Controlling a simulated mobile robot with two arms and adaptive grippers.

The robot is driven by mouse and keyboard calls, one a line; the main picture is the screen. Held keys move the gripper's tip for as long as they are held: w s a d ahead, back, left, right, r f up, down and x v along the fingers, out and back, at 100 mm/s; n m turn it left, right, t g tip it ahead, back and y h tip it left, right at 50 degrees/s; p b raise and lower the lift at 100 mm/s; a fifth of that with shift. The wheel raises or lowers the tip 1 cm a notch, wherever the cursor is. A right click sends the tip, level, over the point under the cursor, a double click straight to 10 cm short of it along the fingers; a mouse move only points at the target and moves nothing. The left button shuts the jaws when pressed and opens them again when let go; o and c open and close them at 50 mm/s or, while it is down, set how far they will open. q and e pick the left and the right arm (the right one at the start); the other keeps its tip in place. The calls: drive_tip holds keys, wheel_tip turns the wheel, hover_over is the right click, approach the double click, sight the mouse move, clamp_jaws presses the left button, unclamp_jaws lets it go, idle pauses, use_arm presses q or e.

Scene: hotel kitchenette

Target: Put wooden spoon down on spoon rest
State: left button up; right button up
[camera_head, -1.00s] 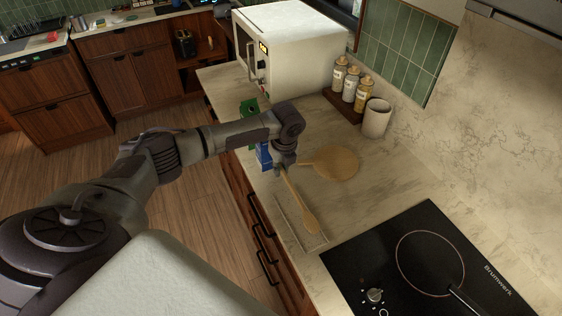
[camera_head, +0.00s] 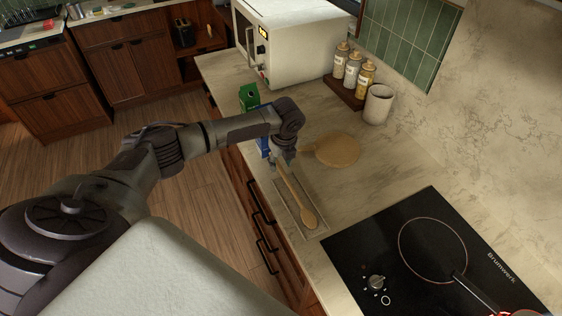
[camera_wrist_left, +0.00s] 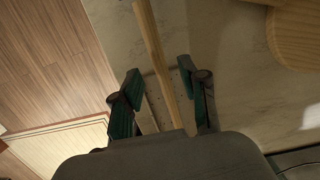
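The wooden spoon (camera_head: 296,195) lies lengthwise over the spoon rest (camera_head: 317,233), a shallow rectangular tray near the counter's front edge. Its bowl end points toward the cooktop and its handle runs back under my left gripper (camera_head: 282,164). In the left wrist view the spoon handle (camera_wrist_left: 152,42) passes between the two fingers of my left gripper (camera_wrist_left: 158,80). The fingers are spread, with a gap visible on each side of the handle. The far handle end is hidden by the gripper. My right gripper is not in view.
A round wooden board (camera_head: 338,149) lies just right of the gripper. A green carton (camera_head: 249,96) and a blue item (camera_head: 263,145) stand close behind the arm. The black cooktop (camera_head: 400,270) with a pan is at the lower right. A microwave (camera_head: 290,40) stands behind.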

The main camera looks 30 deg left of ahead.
use_arm(q)
drive_tip(key=shift+r, duration=0.1)
wheel_tip(320, 180, up, 12)
drive_tip(key=d, duration=0.1)
drive_tip(key=shift+s+d, duration=0.3)
drive_tip(key=shift+s, duration=0.15)
drive_tip(key=shift+f, duration=0.2)
